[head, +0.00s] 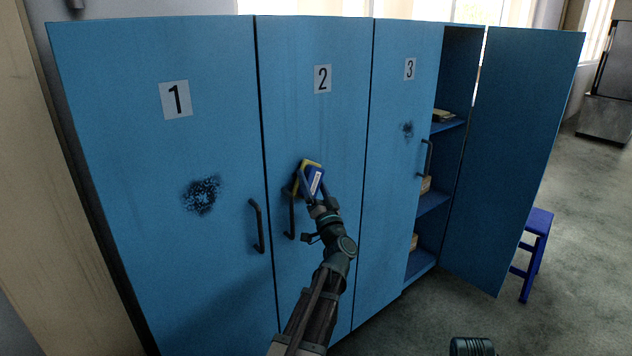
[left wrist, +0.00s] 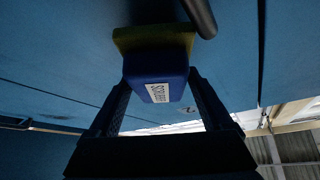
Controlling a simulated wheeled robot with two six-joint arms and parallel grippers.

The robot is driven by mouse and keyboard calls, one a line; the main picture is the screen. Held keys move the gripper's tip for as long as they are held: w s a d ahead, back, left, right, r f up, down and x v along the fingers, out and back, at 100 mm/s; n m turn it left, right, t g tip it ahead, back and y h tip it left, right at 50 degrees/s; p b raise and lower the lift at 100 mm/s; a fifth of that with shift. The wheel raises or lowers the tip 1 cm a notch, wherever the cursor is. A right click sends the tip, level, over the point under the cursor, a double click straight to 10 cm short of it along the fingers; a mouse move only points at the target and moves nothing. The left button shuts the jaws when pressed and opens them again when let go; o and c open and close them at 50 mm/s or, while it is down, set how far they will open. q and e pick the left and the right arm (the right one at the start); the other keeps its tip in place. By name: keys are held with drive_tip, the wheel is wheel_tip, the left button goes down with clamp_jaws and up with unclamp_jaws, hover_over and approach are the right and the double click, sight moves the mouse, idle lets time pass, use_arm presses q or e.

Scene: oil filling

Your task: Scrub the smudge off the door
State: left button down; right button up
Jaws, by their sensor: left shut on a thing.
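My left gripper (head: 312,190) is shut on a scrubber (head: 316,182) with a blue body and a yellow pad, in front of door 2 (head: 318,130). In the left wrist view the scrubber (left wrist: 155,75) sits between both fingers, its yellow side toward the door; whether it touches the surface is hard to tell. A large dark smudge (head: 202,194) is on door 1 (head: 150,150). A smaller smudge (head: 408,129) is on door 3 (head: 400,190). No dark smudge shows on door 2; the patch behind the scrubber is hidden.
Dark handles stick out from door 1 (head: 257,226), door 2 (head: 290,214), close beside the scrubber, and door 3 (head: 425,158). A fourth door (head: 515,150) stands open beside shelves (head: 433,202) holding items. A blue stool (head: 537,222) stands at right on the grey floor.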

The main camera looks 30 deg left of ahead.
use_arm(q)
drive_tip(key=shift+s, duration=0.1)
drive_tip(key=shift+s+d+f, duration=0.1)
drive_tip(key=shift+s+d, duration=0.3)
drive_tip(key=shift+d, duration=0.5)
drive_tip(key=shift+s+d+r, duration=0.1)
drive_tip(key=shift+s+d, duration=0.25)
drive_tip(key=shift+d, duration=0.5)
drive_tip(key=shift+s+d+f, duration=0.1)
drive_tip(key=shift+s+d, duration=0.3)
drive_tip(key=shift+d, duration=0.5)
drive_tip(key=shift+s, duration=0.2)
drive_tip(key=d, duration=0.1)
drive_tip(key=s+d, duration=0.1)
drive_tip(key=shift+d, duration=0.35)
drive_tip(key=shift+w+d, duration=0.1)
